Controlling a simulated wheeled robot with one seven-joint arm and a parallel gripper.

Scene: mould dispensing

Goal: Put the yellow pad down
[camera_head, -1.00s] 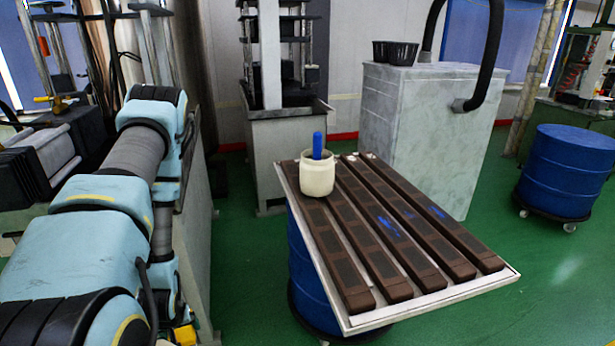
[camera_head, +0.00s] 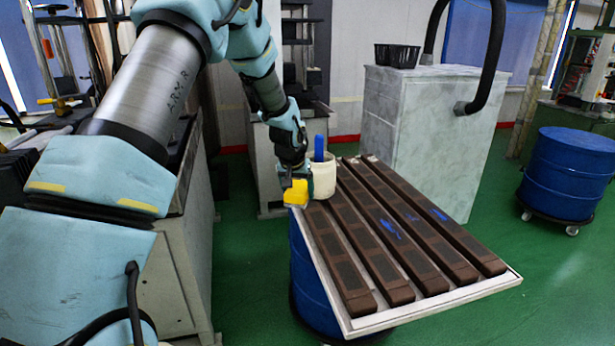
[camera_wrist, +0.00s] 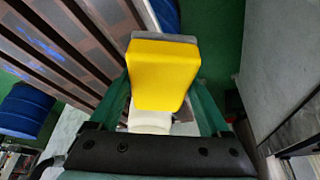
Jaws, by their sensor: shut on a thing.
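The yellow pad (camera_head: 296,192) is in my gripper (camera_head: 293,180), at the left corner of the tray in the head view. In the wrist view the yellow pad (camera_wrist: 164,75) fills the middle, with a grey layer along its far edge, between the green fingers of my gripper (camera_wrist: 168,95). My gripper is shut on it. A cream pot (camera_head: 323,176) with a blue handle (camera_head: 319,147) stands just right of the pad, upright on the tray. I cannot tell whether the pad touches the tray.
The white-edged tray (camera_head: 437,309) on a blue drum (camera_head: 312,285) carries several long brown moulds (camera_head: 400,225), some with blue marks. A grey cabinet (camera_head: 430,130) with black baskets stands behind. Another blue drum (camera_head: 567,175) stands at right, with green floor between.

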